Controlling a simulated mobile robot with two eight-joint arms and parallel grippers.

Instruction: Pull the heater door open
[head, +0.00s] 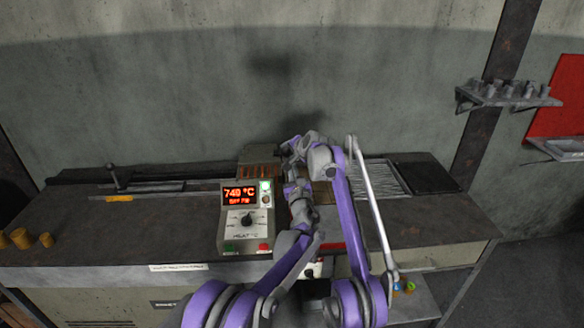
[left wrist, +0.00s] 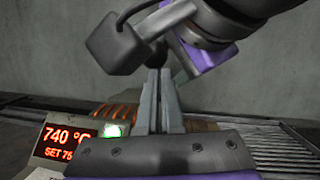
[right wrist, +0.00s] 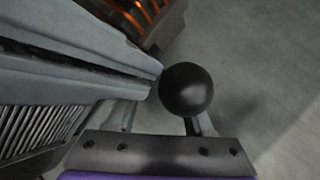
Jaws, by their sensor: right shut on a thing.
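The heater (head: 262,169) shows as a block with glowing orange slots behind the control panel. It also glows in the left wrist view (left wrist: 118,113) and at the top of the right wrist view (right wrist: 140,12). A black ball knob (right wrist: 187,90) sits between the fingers of my right gripper (right wrist: 165,108), which is shut on it. The door itself is mostly hidden behind my arms in the head view, so I cannot tell how far it stands open. My left gripper (left wrist: 161,76) has its fingers together, empty, beneath my right wrist in the left wrist view.
A control panel (head: 246,222) reading 740 °C stands left of my arms. A ribbed grate (head: 383,178) and a dark plate (head: 425,178) lie to the right. Brass cylinders (head: 21,238) stand at far left. A wall shelf (head: 507,96) is at upper right.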

